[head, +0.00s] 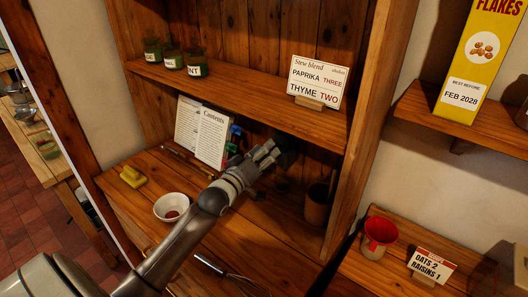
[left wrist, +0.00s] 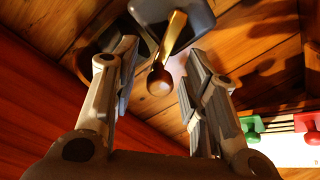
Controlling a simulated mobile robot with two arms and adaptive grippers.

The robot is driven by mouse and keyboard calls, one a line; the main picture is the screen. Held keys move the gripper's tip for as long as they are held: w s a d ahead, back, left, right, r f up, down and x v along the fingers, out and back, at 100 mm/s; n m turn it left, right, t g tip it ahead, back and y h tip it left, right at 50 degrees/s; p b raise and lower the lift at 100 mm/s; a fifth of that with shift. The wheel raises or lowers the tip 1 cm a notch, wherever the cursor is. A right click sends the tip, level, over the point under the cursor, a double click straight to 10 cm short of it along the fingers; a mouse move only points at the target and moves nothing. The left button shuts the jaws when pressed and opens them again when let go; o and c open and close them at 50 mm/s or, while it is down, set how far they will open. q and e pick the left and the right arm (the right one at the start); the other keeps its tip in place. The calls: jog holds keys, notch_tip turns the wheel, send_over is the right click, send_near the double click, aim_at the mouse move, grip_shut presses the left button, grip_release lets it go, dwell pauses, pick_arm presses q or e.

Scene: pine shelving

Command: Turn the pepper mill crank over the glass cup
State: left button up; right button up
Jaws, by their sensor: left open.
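My left gripper (head: 268,154) is open at the back of the lower shelf. In the left wrist view its two fingers (left wrist: 158,70) stand apart on either side of the crank's round wooden knob (left wrist: 159,81), with no clear contact. The brass crank arm (left wrist: 175,32) runs from the knob to the grey top of the pepper mill (left wrist: 170,12). In the head view the mill (head: 288,151) is a dark shape mostly hidden behind the fingers. A brownish cup (head: 317,206) stands at the right of the lower shelf; I cannot tell if it is the glass cup. My right gripper is not in view.
An open book (head: 211,137) leans left of my gripper, with small green and red items (head: 234,140) beside it. A white bowl (head: 171,207), yellow object (head: 132,176) and whisk (head: 220,268) lie nearer. The upper shelf (head: 250,95) hangs close above.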

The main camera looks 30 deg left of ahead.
pick_arm(q)
grip_shut()
dwell(0.3)
